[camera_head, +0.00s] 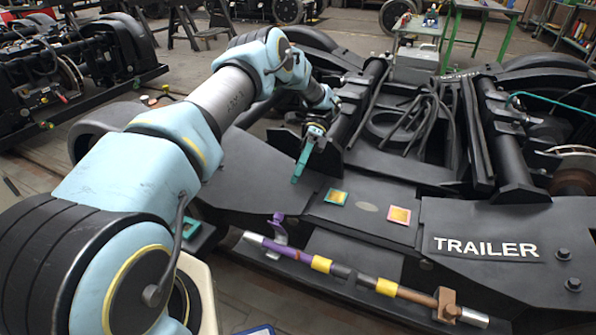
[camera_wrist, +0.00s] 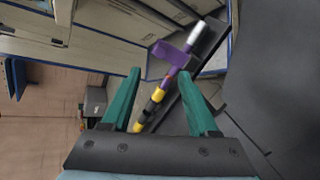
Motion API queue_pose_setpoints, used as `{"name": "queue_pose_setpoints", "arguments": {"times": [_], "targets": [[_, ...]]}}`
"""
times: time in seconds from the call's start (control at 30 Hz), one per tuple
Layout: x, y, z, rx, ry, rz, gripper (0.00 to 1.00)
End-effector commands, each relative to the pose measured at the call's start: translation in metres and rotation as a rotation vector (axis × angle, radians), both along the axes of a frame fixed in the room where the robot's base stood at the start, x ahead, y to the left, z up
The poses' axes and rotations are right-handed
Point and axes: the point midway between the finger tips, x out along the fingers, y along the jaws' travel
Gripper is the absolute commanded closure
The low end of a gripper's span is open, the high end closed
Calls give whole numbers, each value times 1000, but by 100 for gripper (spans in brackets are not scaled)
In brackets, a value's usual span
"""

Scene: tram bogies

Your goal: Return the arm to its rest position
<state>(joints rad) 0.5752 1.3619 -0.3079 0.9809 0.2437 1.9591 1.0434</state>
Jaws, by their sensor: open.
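My arm (camera_head: 225,95) is light blue and grey. It rises from the lower left of the head view, bends at the top and reaches out over the black bogie (camera_head: 360,180). My gripper (camera_head: 297,178) has teal fingers and points down above the bogie's near plate. In the wrist view my gripper (camera_wrist: 159,74) is open, with its two fingers apart and nothing held between them. A rod with yellow bands and a purple bracket (camera_wrist: 172,53) shows beyond the fingers, apart from them.
The rod (camera_head: 345,272) lies along the bogie's front edge, with a purple bracket (camera_head: 277,229) and a brown block (camera_head: 447,305). Another bogie (camera_head: 75,75) stands at left.

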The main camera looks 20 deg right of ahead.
Motion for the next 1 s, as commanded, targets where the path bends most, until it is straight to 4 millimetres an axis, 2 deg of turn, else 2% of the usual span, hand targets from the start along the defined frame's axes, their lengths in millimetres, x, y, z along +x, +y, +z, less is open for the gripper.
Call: {"name": "queue_pose_setpoints", "arguments": {"times": [0.17,0.27,0.43,0.6,0.73,0.87,1.0], "targets": [[0,0,0,0,-1,1,40],[3,3,8,-2,-28,15,40],[15,25,48,-10,-191,119,40],[24,64,99,-10,-435,313,40],[25,99,135,-2,-613,490,40],[18,137,169,12,-781,689,40],[3,179,204,31,-952,922,40]]}}
